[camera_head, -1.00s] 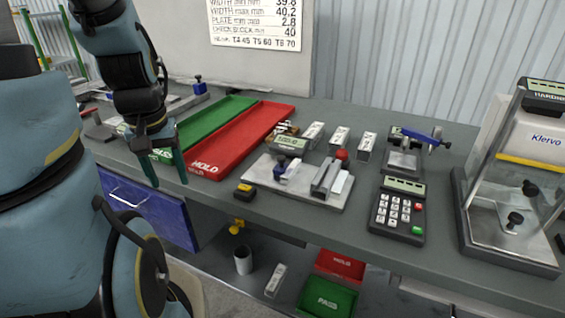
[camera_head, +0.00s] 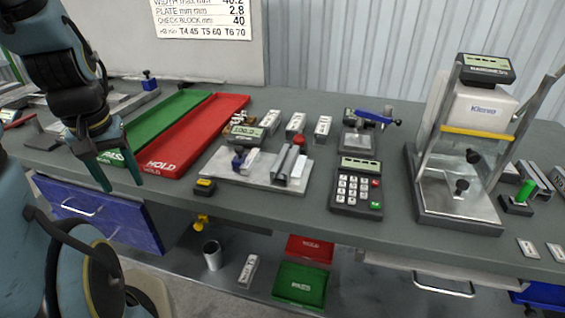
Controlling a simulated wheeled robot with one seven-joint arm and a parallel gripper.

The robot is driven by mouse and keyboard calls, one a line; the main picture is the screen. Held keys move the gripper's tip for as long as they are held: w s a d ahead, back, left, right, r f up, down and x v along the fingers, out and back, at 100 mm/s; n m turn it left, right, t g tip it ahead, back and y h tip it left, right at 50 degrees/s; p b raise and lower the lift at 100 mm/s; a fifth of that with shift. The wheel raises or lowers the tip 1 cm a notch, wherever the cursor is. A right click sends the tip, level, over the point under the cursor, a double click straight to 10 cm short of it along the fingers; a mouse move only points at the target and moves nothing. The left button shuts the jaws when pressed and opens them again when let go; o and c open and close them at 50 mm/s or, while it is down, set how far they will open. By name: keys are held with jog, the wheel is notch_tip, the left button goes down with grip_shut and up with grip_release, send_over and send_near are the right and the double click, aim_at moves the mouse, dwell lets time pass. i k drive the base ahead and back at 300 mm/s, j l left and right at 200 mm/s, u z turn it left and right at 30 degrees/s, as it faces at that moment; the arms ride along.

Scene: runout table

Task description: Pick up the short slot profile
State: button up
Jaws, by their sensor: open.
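My gripper (camera_head: 122,184) is open and empty. It points down at the front left of the table (camera_head: 400,130), in front of the green and red trays. Several grey slotted metal pieces are in view, and I cannot tell which is the short slot profile. Some grey profile pieces (camera_head: 291,166) stand on the metal gauge plate (camera_head: 228,169) in the middle. Small labelled blocks (camera_head: 295,124) stand behind that plate. More grey slotted profiles (camera_head: 535,178) lie at the far right. My gripper is well apart from all of these.
The red HOLD tray (camera_head: 190,140) and green tray (camera_head: 165,125) lie behind my gripper. A keypad device (camera_head: 357,188) and a hardness tester (camera_head: 470,130) stand to the right. A lower shelf holds a labelled block (camera_head: 249,270), a cup (camera_head: 212,254) and small bins (camera_head: 300,285).

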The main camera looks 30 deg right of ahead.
aim_at(280, 172)
jog(key=k+l+u, duration=0.1)
jog(key=u, duration=0.7)
jog(key=k+l+u, duration=0.25)
jog(key=k+u, duration=0.15)
jog(key=k+l+u, duration=0.1)
jog(key=k+u, duration=0.4)
jog(key=k, duration=0.7)
